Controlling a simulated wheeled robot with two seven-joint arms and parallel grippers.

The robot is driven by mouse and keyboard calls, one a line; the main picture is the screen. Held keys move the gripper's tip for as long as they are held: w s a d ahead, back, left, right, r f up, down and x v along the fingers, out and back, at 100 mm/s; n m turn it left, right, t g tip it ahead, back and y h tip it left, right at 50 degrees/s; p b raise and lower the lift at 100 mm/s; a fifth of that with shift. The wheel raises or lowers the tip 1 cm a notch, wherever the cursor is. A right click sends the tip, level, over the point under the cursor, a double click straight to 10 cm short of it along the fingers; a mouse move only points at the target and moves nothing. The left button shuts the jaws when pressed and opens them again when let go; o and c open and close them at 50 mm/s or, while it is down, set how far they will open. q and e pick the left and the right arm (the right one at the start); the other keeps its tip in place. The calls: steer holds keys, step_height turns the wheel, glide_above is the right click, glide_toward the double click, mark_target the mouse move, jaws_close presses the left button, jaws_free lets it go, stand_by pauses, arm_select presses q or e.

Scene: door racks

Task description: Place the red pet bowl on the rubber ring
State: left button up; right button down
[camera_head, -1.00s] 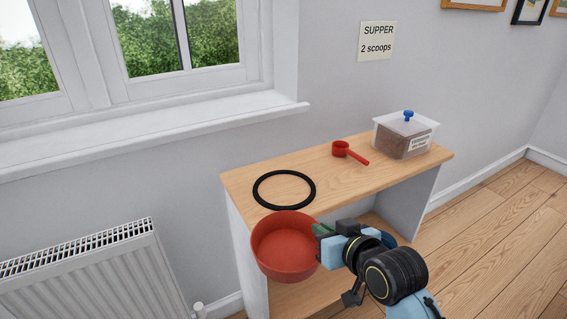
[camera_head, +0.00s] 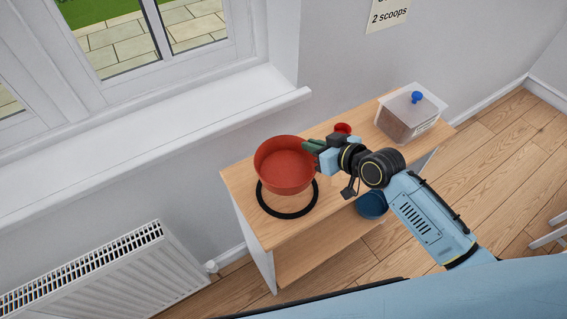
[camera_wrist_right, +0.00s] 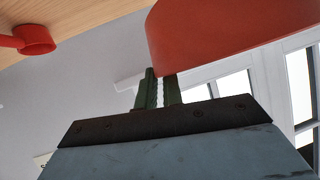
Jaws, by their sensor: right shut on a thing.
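The red pet bowl (camera_head: 284,172) is upright at the left part of the wooden unit's top. My right gripper (camera_head: 314,147) is shut on its right rim. In the right wrist view the bowl (camera_wrist_right: 235,35) is at the upper right, by the green fingers (camera_wrist_right: 159,90). The black rubber ring (camera_head: 288,213) lies flat on the top. The bowl hides the ring's far part in the head view and appears held above it, a little toward the wall. My left gripper is out of view.
A red scoop (camera_head: 342,128) lies behind my right gripper, partly hidden; it also shows in the right wrist view (camera_wrist_right: 36,40). A clear food box with a blue knob (camera_head: 409,113) stands at the right end. A blue round thing (camera_head: 371,205) is below the top. The windowsill is behind.

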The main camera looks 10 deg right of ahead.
steer(key=shift+w+d+f+b, duration=0.1)
steer(key=shift+f+b, duration=0.5)
steer(key=shift+f, duration=1.85)
steer(key=shift+w+d+f+b, duration=0.1)
steer(key=shift+f+b, duration=0.5)
steer(key=shift+f, duration=1.8)
steer(key=c, duration=1.5)
jaws_free()
steer(key=shift+r, duration=0.1)
steer(key=p+v, duration=0.1)
steer(key=v, duration=1.1)
